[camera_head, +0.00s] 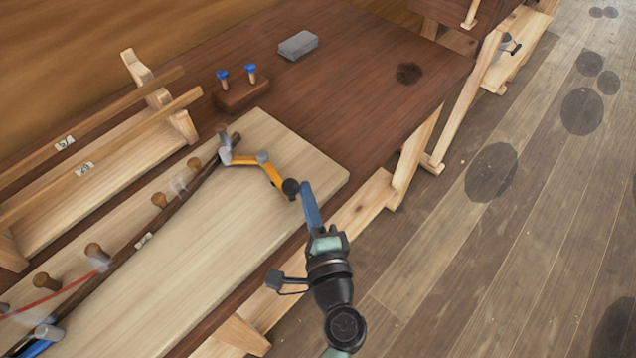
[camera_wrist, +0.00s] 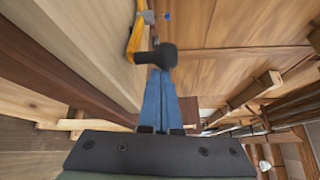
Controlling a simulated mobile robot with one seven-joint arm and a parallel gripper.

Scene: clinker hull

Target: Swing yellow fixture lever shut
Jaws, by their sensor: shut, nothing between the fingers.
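The yellow fixture lever (camera_head: 268,169) is a bent yellow arm with a black knob (camera_head: 291,187) at its near end. Its far end meets a grey pivot (camera_head: 225,155) beside a dark strip on the pale board. My gripper (camera_head: 305,186) has blue fingers, shut and empty, with the tips right at the knob. In the wrist view the blue fingers (camera_wrist: 160,85) reach up to the black knob (camera_wrist: 157,56), and the yellow lever (camera_wrist: 136,38) runs up from it. I cannot tell whether the fingertips press on the knob or only sit close to it.
The pale board (camera_head: 215,240) carries a dark strip (camera_head: 165,225) with several wooden pegs along it. A block with two blue-topped pins (camera_head: 240,95) and a grey block (camera_head: 298,45) stand on the brown bench behind. The bench top at right is mostly clear.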

